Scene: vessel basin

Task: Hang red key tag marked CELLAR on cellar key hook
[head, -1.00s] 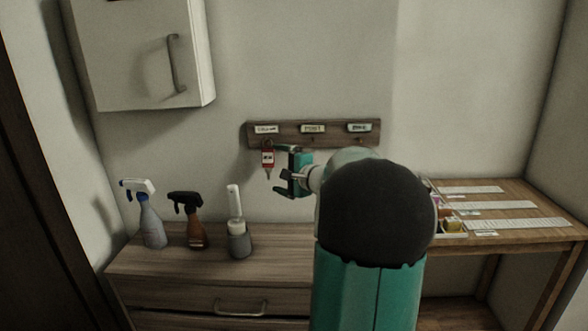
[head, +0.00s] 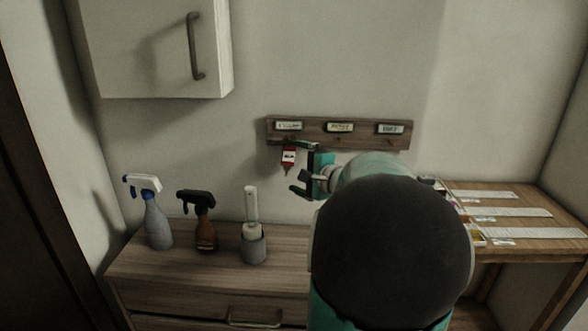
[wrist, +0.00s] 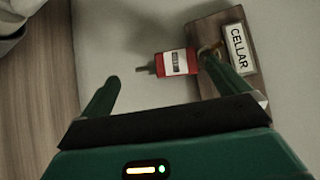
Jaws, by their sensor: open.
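The red key tag (head: 289,157) hangs below the left end of the wooden hook board (head: 311,137), under the leftmost label. In the wrist view the red tag (wrist: 177,62) has a white label and a key at its end. Its ring end is beside the board's hook, below the CELLAR label (wrist: 238,49). My gripper (head: 300,168) is open just right of the tag in the head view. In the wrist view its fingers (wrist: 157,75) are spread wide, with the tag beyond and between them, touching neither clearly. The exact contact of ring and hook is too small to tell.
Two more labels, a middle one (head: 340,127) and a right one (head: 391,129), are on the board. Below stand a grey spray bottle (head: 158,226), a brown one (head: 206,234) and a brush holder (head: 254,247) on the cabinet. A white wall cabinet (head: 150,50) hangs upper left.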

